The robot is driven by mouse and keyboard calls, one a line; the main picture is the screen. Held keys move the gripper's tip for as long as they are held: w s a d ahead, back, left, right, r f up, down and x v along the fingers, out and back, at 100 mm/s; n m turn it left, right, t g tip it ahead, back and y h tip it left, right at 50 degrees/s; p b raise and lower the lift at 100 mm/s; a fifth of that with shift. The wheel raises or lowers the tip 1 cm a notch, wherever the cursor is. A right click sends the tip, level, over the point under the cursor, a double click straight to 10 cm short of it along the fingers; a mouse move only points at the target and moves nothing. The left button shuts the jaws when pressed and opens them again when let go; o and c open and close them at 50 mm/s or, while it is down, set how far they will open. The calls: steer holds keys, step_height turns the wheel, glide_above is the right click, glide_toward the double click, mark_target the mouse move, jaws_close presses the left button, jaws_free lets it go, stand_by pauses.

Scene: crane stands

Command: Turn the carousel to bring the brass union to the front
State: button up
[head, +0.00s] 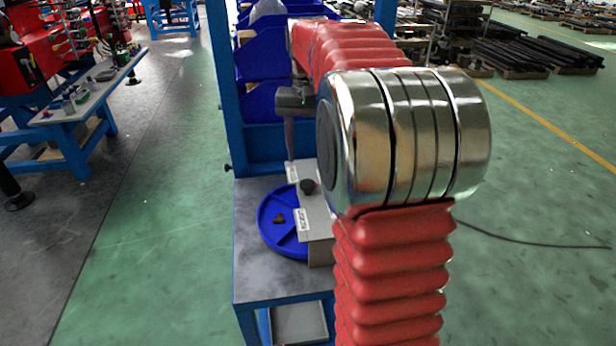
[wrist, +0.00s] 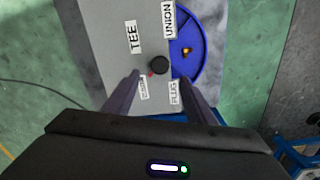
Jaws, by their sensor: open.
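The carousel is a blue round tray with dividers (head: 270,233), low on the grey stand; its uncovered part shows at the right in the wrist view (wrist: 196,70). A small brass-coloured piece (head: 280,218) lies in the uncovered part, also seen in the wrist view (wrist: 186,51); I cannot tell which fitting it is. A grey cover plate (wrist: 105,50) hides the rest. A black round knob (wrist: 160,65) stands on the plate, with a small red mark beside it. My gripper (wrist: 159,76) is open above the plate, its fingertips to either side of the knob in the picture, holding nothing.
Labels on the plate read TEE (wrist: 133,36), UNION (wrist: 168,20) and PLUG (wrist: 174,93); another is unreadable. Blue bins (head: 262,55) stand behind the carousel. A blue upright (head: 226,90) is at its left. My arm hides the stand's right side.

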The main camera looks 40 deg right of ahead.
mark_target(308, 183)
step_height(308, 183, down, 8)
steer(key=shift+f, duration=0.1)
stand_by(0.4)
jaws_close()
stand_by(0.5)
